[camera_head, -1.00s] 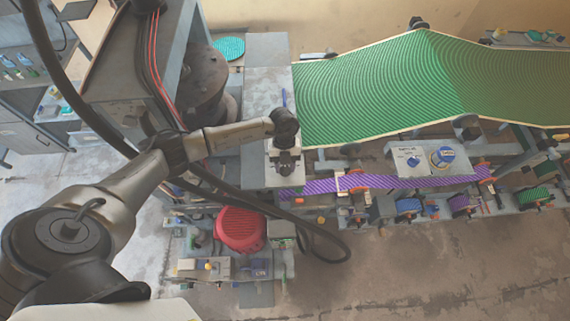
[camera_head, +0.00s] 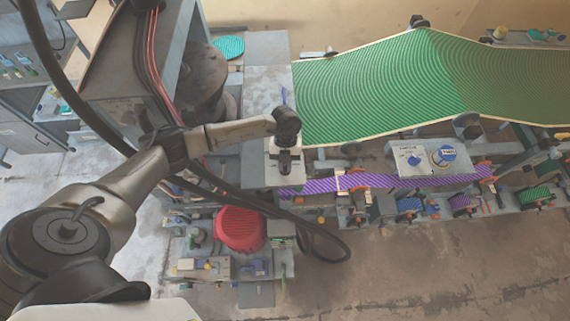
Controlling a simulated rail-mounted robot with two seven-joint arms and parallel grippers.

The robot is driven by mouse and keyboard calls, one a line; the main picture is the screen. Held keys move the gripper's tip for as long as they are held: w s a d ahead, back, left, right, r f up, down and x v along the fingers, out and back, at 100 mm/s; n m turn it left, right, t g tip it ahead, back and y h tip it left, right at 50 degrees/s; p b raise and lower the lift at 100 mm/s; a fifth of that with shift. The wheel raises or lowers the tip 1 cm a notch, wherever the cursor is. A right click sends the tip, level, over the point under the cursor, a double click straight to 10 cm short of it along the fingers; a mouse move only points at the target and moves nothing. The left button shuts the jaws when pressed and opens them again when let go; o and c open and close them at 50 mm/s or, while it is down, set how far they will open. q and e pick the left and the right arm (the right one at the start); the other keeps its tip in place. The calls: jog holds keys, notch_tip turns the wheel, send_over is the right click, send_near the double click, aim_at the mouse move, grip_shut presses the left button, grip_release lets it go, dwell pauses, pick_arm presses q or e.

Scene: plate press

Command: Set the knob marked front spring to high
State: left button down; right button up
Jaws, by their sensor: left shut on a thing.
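My left gripper (camera_head: 285,167) points down over a small white panel (camera_head: 271,146) on the grey machine top, left of the green sheet. It is shut on a knob there. The gripper hides the knob, so its pointer and setting do not show, and the panel's lettering is too small to read. My right gripper is out of view.
The green ribbed sheet (camera_head: 380,90) slopes close by. A black hose (camera_head: 322,252) and a red motor (camera_head: 240,229) lie below.

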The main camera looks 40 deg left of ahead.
pick_arm(q)
jog(key=m+y+b, duration=0.1)
jog(key=m+b, duration=0.1)
jog(key=m, duration=0.1)
jog(key=m+g+y+b, duration=0.1)
jog(key=m+b, duration=0.1)
jog(key=m, duration=0.1)
jog(key=shift+w+f, duration=0.1)
jog(key=m+y+b, duration=0.1)
jog(key=m+b, duration=0.1)
jog(key=m, duration=0.1)
jog(key=shift+d+b, duration=0.1)
jog(key=shift+b, duration=0.2)
jog(key=shift+m+y+b, duration=0.4)
jog(key=shift+m+b, duration=0.15)
jog(key=shift+m, duration=0.25)
jog(key=c, duration=1.1)
grip_release()
jog(key=shift+c, duration=0.2)
jog(key=shift+r, duration=0.2)
